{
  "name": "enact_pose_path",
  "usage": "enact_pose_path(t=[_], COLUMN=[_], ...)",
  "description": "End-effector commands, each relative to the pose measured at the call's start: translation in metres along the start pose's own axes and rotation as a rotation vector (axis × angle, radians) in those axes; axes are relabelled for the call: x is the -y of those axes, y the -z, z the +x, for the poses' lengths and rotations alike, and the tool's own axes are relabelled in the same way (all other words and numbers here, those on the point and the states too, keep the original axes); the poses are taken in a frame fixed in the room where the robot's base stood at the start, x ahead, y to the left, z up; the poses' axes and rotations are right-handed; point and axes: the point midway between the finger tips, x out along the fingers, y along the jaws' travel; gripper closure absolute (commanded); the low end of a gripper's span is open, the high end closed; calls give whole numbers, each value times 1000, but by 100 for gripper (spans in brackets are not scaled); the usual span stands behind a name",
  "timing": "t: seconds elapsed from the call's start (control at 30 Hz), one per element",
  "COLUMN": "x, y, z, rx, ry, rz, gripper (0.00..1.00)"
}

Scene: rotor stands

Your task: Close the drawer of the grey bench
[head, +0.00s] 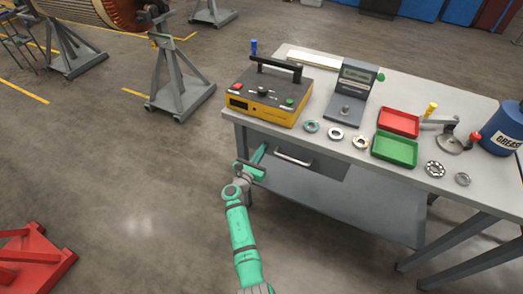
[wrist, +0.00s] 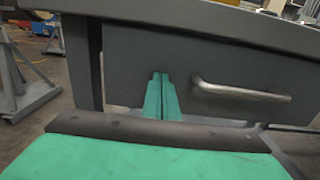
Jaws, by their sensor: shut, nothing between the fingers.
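The grey bench (head: 395,82) stands at centre right, with its drawer (head: 322,166) under the front edge of the top. The drawer front (wrist: 225,75) shows in the wrist view, with a pale metal bar handle (wrist: 240,91), also in the head view (head: 293,159). The front sits beneath the overhanging top and no drawer interior shows. My gripper (head: 263,148) is shut and empty, its green fingers together. In the wrist view the fingertips (wrist: 159,76) point at the drawer front, left of the handle. I cannot tell whether they touch it.
The bench top holds a yellow tester (head: 268,92), a grey gauge stand (head: 350,95), red (head: 398,122) and green (head: 394,149) trays, bearing rings and a blue grease can (head: 504,128). A lower shelf (head: 340,200) is below. Floor at left is mostly clear.

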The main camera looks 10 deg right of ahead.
Motion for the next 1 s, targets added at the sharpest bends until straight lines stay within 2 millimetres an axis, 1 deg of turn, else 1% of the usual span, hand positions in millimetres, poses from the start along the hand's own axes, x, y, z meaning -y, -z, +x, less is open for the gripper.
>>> enact_pose_path(t=[0.03, 0.17, 0.27, 0.37, 0.53, 0.8, 0.9, 1.0], x=[5, 5, 5, 4, -2, -4, -6, -7], y=[-4, -5, -4, -4, -2, -1, -1, -2], z=[8, 8, 4, -6, -34, -92, -110, -123], rx=[1, 1, 1, 2, 2, 2, 2, 2], ry=[8, 8, 8, 9, 4, 3, -1, -2], rz=[5, 6, 7, 6, 3, 1, 1, 1], gripper=[100, 100, 100, 100, 100, 100, 100, 100])
